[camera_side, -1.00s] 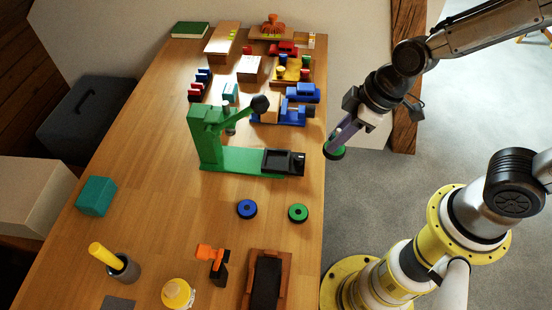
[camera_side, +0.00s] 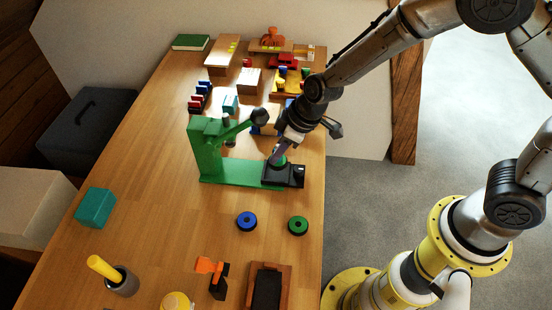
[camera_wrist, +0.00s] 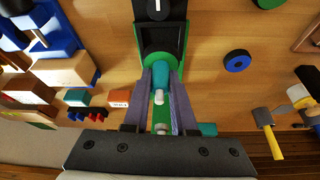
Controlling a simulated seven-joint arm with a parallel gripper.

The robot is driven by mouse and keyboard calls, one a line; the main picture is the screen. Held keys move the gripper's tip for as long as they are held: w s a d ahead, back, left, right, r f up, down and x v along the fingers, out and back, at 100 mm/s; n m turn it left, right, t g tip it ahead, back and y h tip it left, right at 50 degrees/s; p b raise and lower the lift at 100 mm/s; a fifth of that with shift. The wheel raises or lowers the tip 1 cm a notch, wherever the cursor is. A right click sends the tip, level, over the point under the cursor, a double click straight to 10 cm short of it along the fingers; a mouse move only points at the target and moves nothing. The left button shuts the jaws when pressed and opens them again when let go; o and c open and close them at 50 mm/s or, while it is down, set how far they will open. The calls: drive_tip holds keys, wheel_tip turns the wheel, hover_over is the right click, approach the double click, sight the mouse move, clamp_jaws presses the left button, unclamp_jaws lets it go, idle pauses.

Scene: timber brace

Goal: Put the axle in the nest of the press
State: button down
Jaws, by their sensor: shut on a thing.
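My gripper (camera_side: 279,153) is shut on the axle (camera_side: 278,160), directly over the black nest (camera_side: 290,181) of the green press (camera_side: 210,150). In the side view only a small green part of the axle shows below the fingers. In the wrist view the fingers (camera_wrist: 161,76) pinch a teal piece of the axle (camera_wrist: 162,73), with the nest (camera_wrist: 160,42) just beyond it. I cannot tell whether the axle touches the nest floor. The press lever with its black ball (camera_side: 259,117) is raised, to the left of my gripper.
A blue wheel (camera_side: 246,221) and a green wheel (camera_side: 298,225) lie on the table in front of the press. A teal block (camera_side: 96,207) lies to the left. Toy vehicles and blocks crowd the table behind the press. The table between the teal block and the press is clear.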

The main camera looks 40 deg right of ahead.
drive_tip(key=shift+s+d+x, duration=0.15)
drive_tip(key=shift+x, duration=0.7)
drive_tip(key=shift+s+d+x, duration=0.15)
drive_tip(key=shift+x, duration=0.7)
drive_tip(key=shift+f, duration=0.3)
drive_tip(key=c, duration=0.7)
unclamp_jaws()
drive_tip(key=shift+f, duration=0.1)
drive_tip(key=shift+d+r, duration=0.1)
drive_tip(key=shift+r, duration=0.4)
drive_tip(key=v, duration=1.1)
drive_tip(key=shift+s+d+r, duration=0.1)
drive_tip(key=shift+s+r, duration=0.1)
drive_tip(key=shift+r, duration=0.1)
